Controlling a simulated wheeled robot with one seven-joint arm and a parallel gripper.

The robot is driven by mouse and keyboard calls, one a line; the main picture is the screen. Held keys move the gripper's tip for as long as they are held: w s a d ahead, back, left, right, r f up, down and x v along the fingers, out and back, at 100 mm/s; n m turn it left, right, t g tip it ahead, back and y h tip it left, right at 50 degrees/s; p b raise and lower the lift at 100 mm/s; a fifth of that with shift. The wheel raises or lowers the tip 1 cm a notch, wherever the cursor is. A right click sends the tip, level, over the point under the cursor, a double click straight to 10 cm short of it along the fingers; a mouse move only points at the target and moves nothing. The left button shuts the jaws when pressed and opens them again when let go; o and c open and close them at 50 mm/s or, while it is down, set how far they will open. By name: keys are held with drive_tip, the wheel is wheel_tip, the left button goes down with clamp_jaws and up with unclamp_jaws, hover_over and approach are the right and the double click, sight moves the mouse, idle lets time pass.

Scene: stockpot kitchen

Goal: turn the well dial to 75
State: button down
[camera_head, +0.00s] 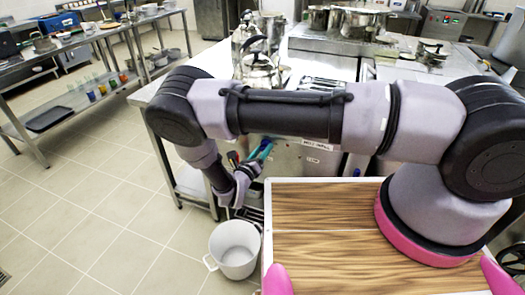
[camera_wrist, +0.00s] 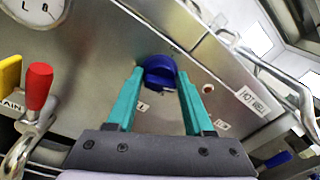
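The well dial is a round blue knob (camera_wrist: 158,70) on a steel panel, seen in the wrist view just beyond and between my teal fingertips. My gripper (camera_wrist: 160,76) is open, its two fingers spread to either side of the knob. I cannot tell whether either finger touches it. The dial's pointer and any scale numbers cannot be read; small white labels on the panel are partly covered by the fingers. In the head view my gripper (camera_head: 262,148) is at the front panel of the steel counter, and the knob is hidden there.
A "HOT WELL" label (camera_wrist: 250,101) is right of the knob. A red-handled lever (camera_wrist: 38,88) and a yellow handle (camera_wrist: 9,73) stand out at left, below a round gauge (camera_wrist: 35,10). A white pot (camera_head: 235,250) is on the floor below. A metal rail runs at right.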

drive_tip(key=shift+m, duration=0.3)
drive_tip(key=m, duration=0.6)
drive_tip(key=shift+g+y, duration=0.3)
drive_tip(key=m, duration=0.6)
drive_tip(key=shift+d+m+y, duration=0.1)
drive_tip(key=shift+m+y, duration=0.2)
drive_tip(key=shift+y, duration=0.1)
drive_tip(key=shift+r, duration=0.1)
drive_tip(key=shift+c, duration=1.6)
unclamp_jaws()
drive_tip(key=shift+s, duration=0.1)
drive_tip(key=f+v, duration=0.1)
drive_tip(key=v, duration=0.9)
drive_tip(key=shift+s+r, duration=0.35)
drive_tip(key=shift+r, duration=0.1)
